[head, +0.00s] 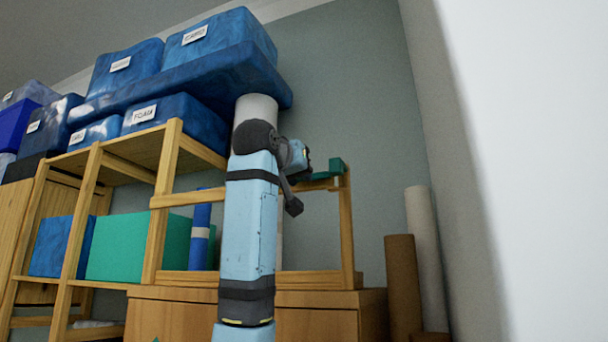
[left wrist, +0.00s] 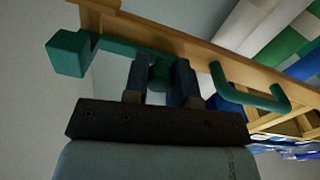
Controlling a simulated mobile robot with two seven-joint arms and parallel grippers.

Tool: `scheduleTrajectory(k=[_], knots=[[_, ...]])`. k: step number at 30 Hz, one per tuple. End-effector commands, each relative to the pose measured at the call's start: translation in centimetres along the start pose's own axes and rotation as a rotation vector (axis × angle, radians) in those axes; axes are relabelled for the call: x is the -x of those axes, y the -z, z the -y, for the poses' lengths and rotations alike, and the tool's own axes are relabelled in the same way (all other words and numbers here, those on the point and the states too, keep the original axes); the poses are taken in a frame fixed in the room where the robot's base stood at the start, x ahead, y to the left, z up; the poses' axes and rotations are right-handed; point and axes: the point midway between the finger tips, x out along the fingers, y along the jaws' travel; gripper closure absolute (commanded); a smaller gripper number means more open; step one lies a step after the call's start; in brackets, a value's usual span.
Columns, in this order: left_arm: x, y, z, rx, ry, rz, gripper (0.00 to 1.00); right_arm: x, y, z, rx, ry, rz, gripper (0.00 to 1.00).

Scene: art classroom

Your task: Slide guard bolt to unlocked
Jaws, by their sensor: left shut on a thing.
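The green guard bolt (left wrist: 125,47) lies along a wooden rail (left wrist: 205,50) in the left wrist view. A green block (left wrist: 68,53) stands at its left end, and a green U-shaped loop (left wrist: 250,98) is fixed on the rail to the right. My left gripper (left wrist: 159,82) is shut on the bolt's green knob, between its two dark fingers. In the head view my left gripper (head: 303,158) is at the rail's right end, beside the green block (head: 337,165). My arm hides much of the bolt there. My right gripper is not in view.
Blue bins (head: 208,43) stand on top of the wooden shelving to the left. A teal box (head: 125,247) and a blue roll (head: 201,230) sit on a shelf. Brown (head: 402,285) and grey (head: 423,255) rolls stand by the wall at right.

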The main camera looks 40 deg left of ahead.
Motion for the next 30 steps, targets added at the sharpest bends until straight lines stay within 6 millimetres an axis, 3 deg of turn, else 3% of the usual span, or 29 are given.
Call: scheduleTrajectory(k=[3,20,23,30], knots=[[0.1,0.2,0.1,0.002,0.001,-0.003,0.64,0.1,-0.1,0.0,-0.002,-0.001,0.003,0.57],[0.7,0.0,0.0,0.001,0.000,-0.003,0.64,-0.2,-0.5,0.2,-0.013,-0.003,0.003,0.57],[2.1,-0.2,0.0,0.001,0.000,-0.005,0.64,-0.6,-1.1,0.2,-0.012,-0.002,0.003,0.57],[7.6,-0.3,0.0,0.001,-0.001,-0.006,0.64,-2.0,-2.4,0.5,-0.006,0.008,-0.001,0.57]])
